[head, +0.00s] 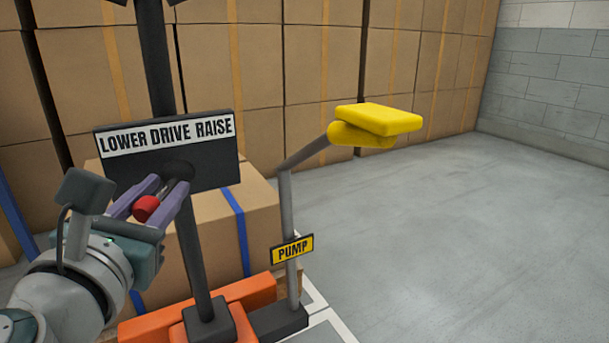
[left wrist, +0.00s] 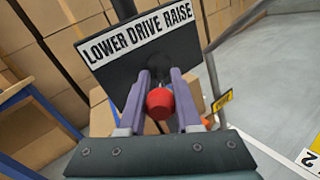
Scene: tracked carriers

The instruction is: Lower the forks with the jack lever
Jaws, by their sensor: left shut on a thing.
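The jack lever has a red knob (head: 146,208) on a short metal stem that comes out of a dark panel (head: 212,170). The panel's white label reads LOWER DRIVE RAISE. My left gripper (head: 160,195) has its purple fingers on either side of the lever and is shut on it. In the left wrist view the red knob (left wrist: 160,103) sits between the two fingers, with the panel (left wrist: 148,85) just beyond. The stem points out from near the middle of the label's width. The forks are not clearly seen. My right gripper is not in view.
A yellow pump pedal (head: 375,120) on a grey bent bar stands right of the panel, with a PUMP tag (head: 292,249). The orange jack body (head: 240,292) is below. Stacked cardboard boxes (head: 330,60) stand behind. Open grey floor (head: 470,230) lies at right.

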